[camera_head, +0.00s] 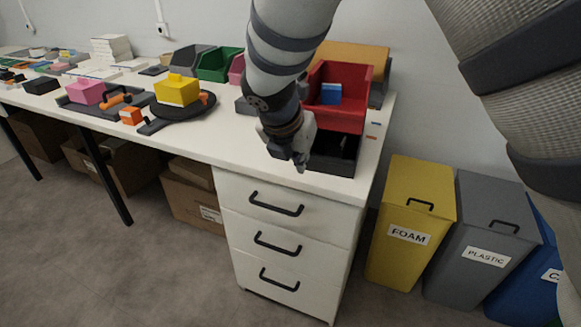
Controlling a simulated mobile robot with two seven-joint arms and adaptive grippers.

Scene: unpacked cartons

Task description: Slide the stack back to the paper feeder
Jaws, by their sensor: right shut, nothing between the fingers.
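A white stack (111,47), perhaps of paper, stands at the back of the long table against the wall, far left. Flat white sheets or panels (95,71) lie just in front of it. I cannot tell which thing is the paper feeder. My right gripper (300,164) is shut and empty. It points down near the table's right end, in front of a black bin, far to the right of the stack. My left gripper is not in view.
The white table (225,140) holds a yellow box (177,90), a pink box (86,91), a green bin (219,65) and a red bin (339,94). A black bin (334,153) sits by my gripper. Yellow (411,215) and grey (480,240) waste bins stand right of the drawers.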

